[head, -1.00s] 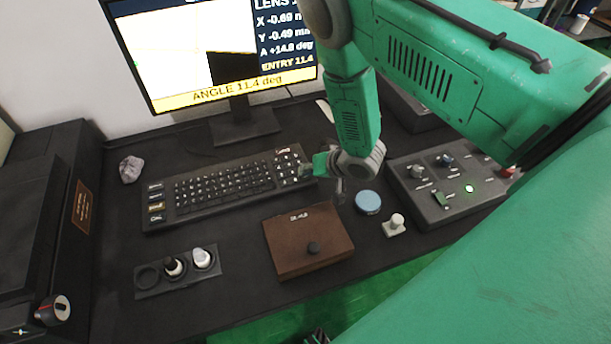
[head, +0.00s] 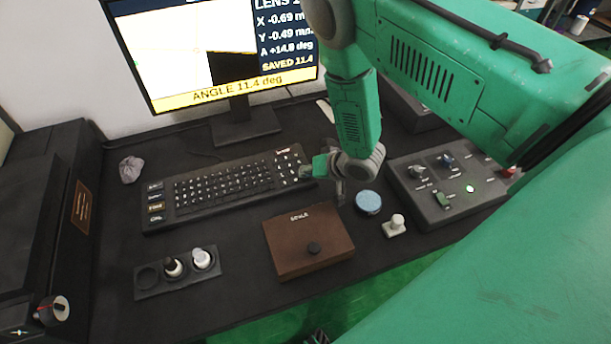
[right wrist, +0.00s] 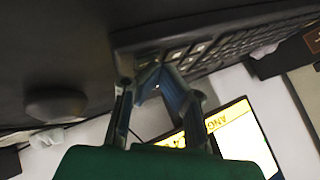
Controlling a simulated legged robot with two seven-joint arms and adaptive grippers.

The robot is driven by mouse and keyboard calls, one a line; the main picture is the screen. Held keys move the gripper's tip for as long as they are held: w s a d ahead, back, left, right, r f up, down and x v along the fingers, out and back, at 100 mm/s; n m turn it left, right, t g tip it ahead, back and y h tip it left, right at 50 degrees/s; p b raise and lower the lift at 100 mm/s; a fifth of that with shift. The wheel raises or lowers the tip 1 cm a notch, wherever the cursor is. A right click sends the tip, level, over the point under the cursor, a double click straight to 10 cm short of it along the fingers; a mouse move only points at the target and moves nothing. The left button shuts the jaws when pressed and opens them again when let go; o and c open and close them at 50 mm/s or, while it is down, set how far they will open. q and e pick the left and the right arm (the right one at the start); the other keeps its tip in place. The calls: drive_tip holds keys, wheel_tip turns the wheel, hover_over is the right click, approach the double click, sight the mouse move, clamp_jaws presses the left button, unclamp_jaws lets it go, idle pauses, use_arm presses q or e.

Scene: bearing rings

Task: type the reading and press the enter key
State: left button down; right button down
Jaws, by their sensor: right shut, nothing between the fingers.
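The black keyboard (head: 215,190) lies on the dark desk, its number pad (head: 290,165) at the right end. The monitor (head: 215,55) behind it reads "ANGLE 11.4 deg" on a yellow strip, with "SAVED 11.4" in the dark column at right. My right gripper (head: 308,171) is shut and empty at the right end of the number pad. In the right wrist view its fingertips (right wrist: 148,76) meet close to the keys at the keyboard's end; I cannot tell whether they touch a key. The arm and fingers partly hide the enter-key area. My left gripper is not in view.
A brown box (head: 308,243) with a black knob stands in front of the keyboard. A blue round disc (head: 368,202), a white knob (head: 395,225) and a control box (head: 445,185) stand at right. A holder (head: 177,272) with two pieces and a grey stone (head: 131,169) are at left.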

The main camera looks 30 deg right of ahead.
drive_tip(key=shift+d+r+p, duration=0.15)
drive_tip(key=shift+r+p, duration=0.4)
drive_tip(key=shift+r, duration=0.15)
wheel_tip(320, 180, up, 5)
drive_tip(key=p, duration=0.4)
idle(0.6)
